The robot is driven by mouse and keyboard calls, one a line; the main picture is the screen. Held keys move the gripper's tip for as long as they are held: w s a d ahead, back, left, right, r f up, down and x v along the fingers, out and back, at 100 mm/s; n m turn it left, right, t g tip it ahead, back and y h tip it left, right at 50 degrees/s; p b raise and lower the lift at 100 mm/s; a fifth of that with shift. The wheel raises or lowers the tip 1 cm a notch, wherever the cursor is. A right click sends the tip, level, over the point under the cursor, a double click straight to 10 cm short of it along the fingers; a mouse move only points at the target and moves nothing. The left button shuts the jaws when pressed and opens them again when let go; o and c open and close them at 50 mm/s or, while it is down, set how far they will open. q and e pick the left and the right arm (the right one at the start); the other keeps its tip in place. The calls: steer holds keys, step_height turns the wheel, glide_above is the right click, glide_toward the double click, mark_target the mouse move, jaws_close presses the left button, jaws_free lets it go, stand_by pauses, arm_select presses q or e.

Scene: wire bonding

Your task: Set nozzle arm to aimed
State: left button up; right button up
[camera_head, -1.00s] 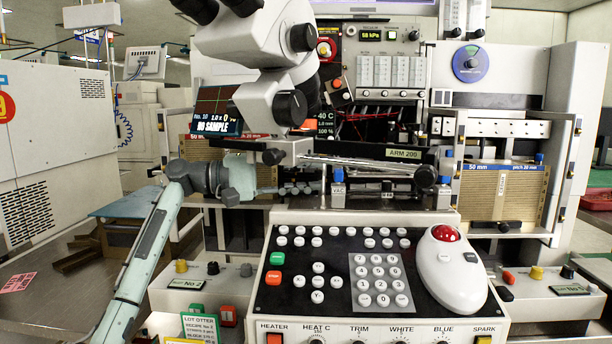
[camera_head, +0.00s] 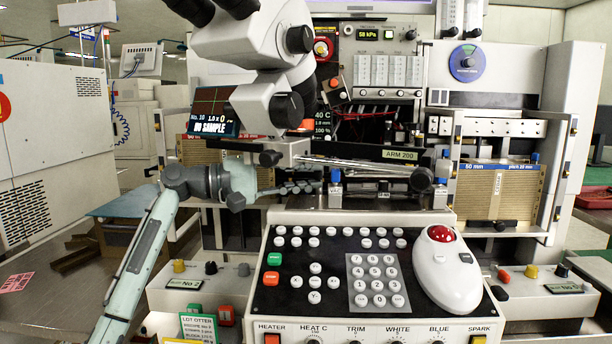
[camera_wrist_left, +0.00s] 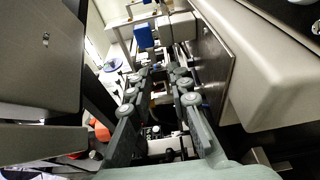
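A slim silver rod (camera_head: 365,166) runs below the "ARM 200" label (camera_head: 400,155) toward a round black knob (camera_head: 421,179). I cannot tell for sure whether this is the nozzle arm, and no aimed mark is readable. My left gripper (camera_head: 316,187) reaches in from the left under the microscope, its fingertips just left of the blue-topped VAC post (camera_head: 336,176). In the left wrist view its two padded fingers (camera_wrist_left: 160,78) stand apart with nothing held between them. A blue block (camera_wrist_left: 144,36) lies beyond the tips there. My right gripper is out of view.
The microscope (camera_head: 255,60) hangs above my left gripper. The keypad console (camera_head: 345,270) with a red trackball stands in front, below it. Brown slotted magazines (camera_head: 497,198) stand to the right. In the left wrist view a pale housing (camera_wrist_left: 265,60) is close on the right.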

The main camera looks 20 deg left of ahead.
arm_select(q)
steer(key=shift+o, duration=1.4)
steer(key=shift+a, duration=0.1)
steer(key=v, duration=1.2)
